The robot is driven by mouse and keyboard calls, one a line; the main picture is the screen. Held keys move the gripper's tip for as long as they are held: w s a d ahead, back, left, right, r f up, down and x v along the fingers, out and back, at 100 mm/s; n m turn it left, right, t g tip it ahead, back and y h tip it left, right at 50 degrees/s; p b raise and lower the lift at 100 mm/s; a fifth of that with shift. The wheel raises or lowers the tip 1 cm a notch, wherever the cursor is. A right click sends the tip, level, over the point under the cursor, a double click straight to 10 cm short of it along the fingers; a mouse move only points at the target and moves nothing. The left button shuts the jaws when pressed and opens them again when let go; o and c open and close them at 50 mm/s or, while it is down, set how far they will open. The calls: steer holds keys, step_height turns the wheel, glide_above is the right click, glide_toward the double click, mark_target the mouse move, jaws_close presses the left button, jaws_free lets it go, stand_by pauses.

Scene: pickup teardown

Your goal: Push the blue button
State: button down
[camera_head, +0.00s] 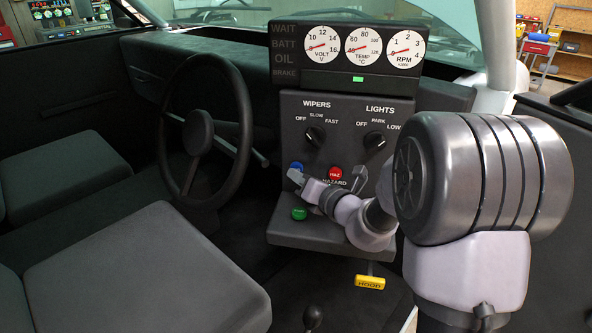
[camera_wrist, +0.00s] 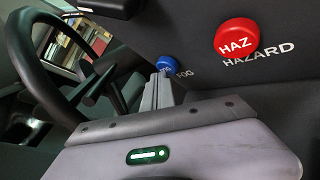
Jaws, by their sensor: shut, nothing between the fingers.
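The blue button (camera_wrist: 167,63) is a small round knob on the dark panel, with the label FOG beside it in the wrist view. It also shows in the head view (camera_head: 297,167), partly hidden behind my gripper. My gripper (camera_head: 294,174) is shut and empty. In the wrist view the fingertips (camera_wrist: 160,76) lie right at the near side of the blue button and overlap its lower edge. I cannot tell whether they touch it.
A red HAZ button (camera_head: 335,173) sits right of the blue one, and a green button (camera_head: 299,213) sits below. The steering wheel (camera_head: 240,120) stands to the left. Wiper (camera_head: 315,136) and light (camera_head: 374,140) knobs are above. A yellow HOOD handle (camera_head: 370,282) hangs below.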

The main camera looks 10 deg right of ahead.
stand_by(0.4)
steer(key=shift+s+a+b, duration=0.1)
steer(key=shift+s+a, duration=0.4)
steer(key=shift+s, duration=0.55)
steer(key=shift+s+a+b, duration=0.1)
steer(key=shift+s+a, duration=0.45)
steer(key=shift+s, duration=0.5)
steer(key=shift+s+a+b, duration=0.1)
steer(key=shift+s+a, duration=0.4)
steer(key=shift+s, duration=0.55)
